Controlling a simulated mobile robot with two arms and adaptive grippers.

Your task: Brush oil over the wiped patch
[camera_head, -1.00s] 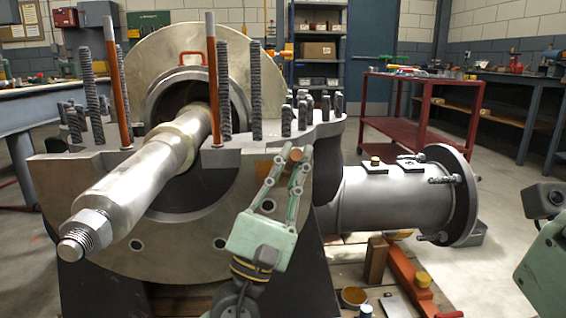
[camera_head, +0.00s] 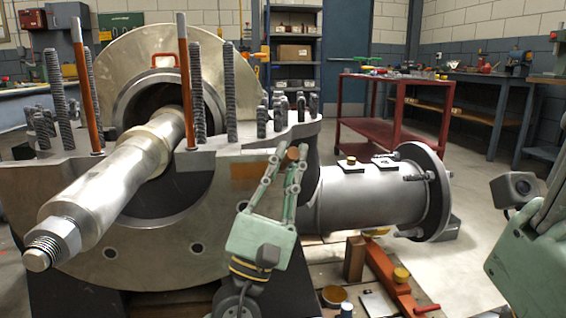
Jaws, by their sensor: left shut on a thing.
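The casing (camera_head: 60,205) is a large metal half with a grey shaft (camera_head: 120,185) lying through it. A brownish patch (camera_head: 245,171) shows on its front face, right of the shaft opening. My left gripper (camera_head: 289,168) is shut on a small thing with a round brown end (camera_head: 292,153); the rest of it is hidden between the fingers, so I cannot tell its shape. The gripper is just right of the patch in the picture; whether it touches the casing is unclear. My right gripper's green body (camera_head: 530,255) is at the right edge, its fingertips not visible.
Upright threaded studs (camera_head: 230,95) and orange-brown rods (camera_head: 88,90) rise from the casing flange. A grey flanged pipe (camera_head: 365,195) extends right. Below are a round tin with brown contents (camera_head: 334,295), a wooden block (camera_head: 354,258) and an orange bar (camera_head: 388,280). A red cart (camera_head: 400,105) stands behind.

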